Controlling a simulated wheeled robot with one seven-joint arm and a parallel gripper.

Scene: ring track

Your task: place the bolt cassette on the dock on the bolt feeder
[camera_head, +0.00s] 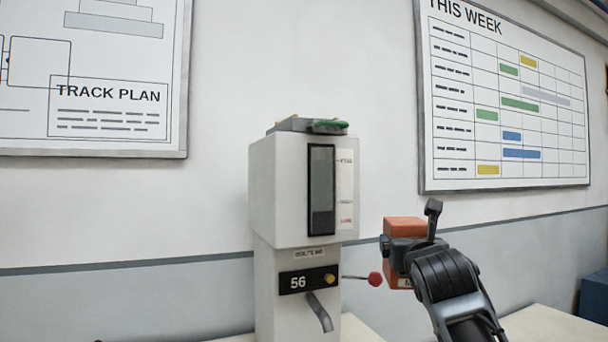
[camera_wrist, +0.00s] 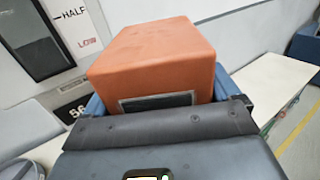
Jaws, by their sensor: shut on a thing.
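The bolt cassette is an orange box (camera_head: 404,227) held in my gripper (camera_head: 398,250), to the right of the bolt feeder. It also fills the middle of the wrist view (camera_wrist: 155,60), with a dark panel on its near face. My gripper is shut on it; the fingers show as blue edges beside the box in the wrist view. The bolt feeder (camera_head: 276,190) is a tall white machine with a dark window and the number 56. The dock (camera_head: 310,125) appears to be the grey piece with a green part on the feeder's top. The cassette is below that height and apart from it.
A red-knobbed lever (camera_head: 375,279) sticks out from the feeder's right side, close to the cassette. A bent grey chute (camera_head: 320,312) is on its front. A pale bench top (camera_head: 545,328) lies at the lower right. Wall boards (camera_head: 505,100) hang behind.

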